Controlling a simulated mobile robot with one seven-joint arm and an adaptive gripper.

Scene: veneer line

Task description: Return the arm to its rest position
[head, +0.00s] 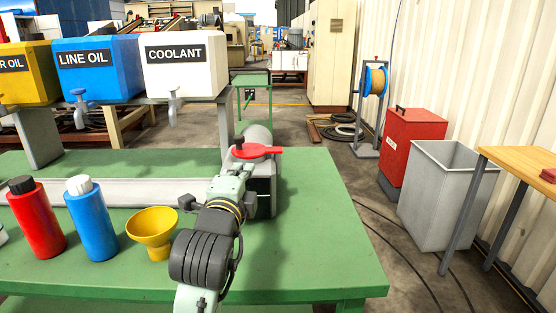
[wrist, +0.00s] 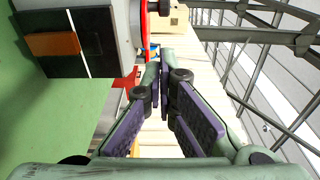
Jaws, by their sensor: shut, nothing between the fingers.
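My arm reaches up from the bottom of the head view over the green bench. My gripper (head: 238,166) is at its far end, in front of a grey unit (head: 262,205) with a red lever (head: 257,151). In the wrist view my gripper (wrist: 166,62) has its two purple-padded fingers brought together at the tips, with nothing held between them. The red lever shows partly behind the left finger there; I cannot tell whether they touch.
The green bench (head: 325,250) carries a red bottle (head: 36,220), a blue bottle (head: 88,220) and a yellow funnel (head: 153,232) left of my arm. The COOLANT tank (head: 185,75) stands behind. The bench right of my arm is clear. A grey bin (head: 440,190) stands farther right.

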